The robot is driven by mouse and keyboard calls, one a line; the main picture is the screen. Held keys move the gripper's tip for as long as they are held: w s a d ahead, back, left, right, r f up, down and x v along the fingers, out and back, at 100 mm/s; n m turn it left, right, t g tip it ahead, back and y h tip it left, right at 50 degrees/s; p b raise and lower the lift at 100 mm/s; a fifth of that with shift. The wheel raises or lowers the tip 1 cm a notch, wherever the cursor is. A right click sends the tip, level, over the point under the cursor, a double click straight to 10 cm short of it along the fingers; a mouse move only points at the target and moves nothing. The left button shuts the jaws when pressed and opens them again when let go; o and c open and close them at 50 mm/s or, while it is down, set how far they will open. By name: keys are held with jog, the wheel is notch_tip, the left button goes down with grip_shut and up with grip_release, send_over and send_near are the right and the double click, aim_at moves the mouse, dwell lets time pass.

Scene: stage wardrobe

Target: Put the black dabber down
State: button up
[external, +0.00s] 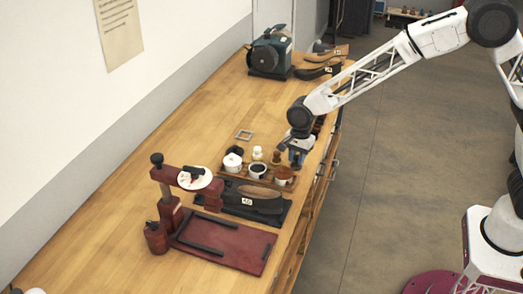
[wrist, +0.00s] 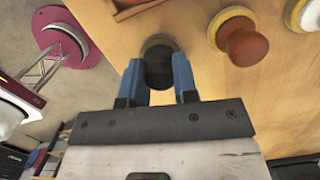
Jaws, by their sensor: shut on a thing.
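The black dabber (wrist: 158,70) is between the two blue fingers of my gripper (wrist: 159,60), which is shut on it. Its round base shows past the fingertips in the wrist view. In the external view my gripper (external: 297,160) is low at the right end of the wooden tray (external: 231,179), and the held dabber is mostly hidden there. I cannot tell whether its base touches the surface below. A brown-knobbed dabber (wrist: 244,42) stands to its right in the wrist view, with a yellow-and-white dabber (wrist: 305,12) beyond.
A white pot (external: 233,163), a pot of black (external: 258,171) and a brown pot (external: 284,175) stand on the tray. The bench's right edge is close to my gripper.

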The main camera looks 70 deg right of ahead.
jog(key=shift+f, duration=0.1)
jog(key=o, duration=0.8)
jog(key=shift+o, duration=0.2)
notch_tip(320, 180, up, 12)
jog(key=d, duration=0.1)
jog(key=shift+s+d, duration=0.15)
jog(key=shift+d, duration=0.1)
dwell(0.6)
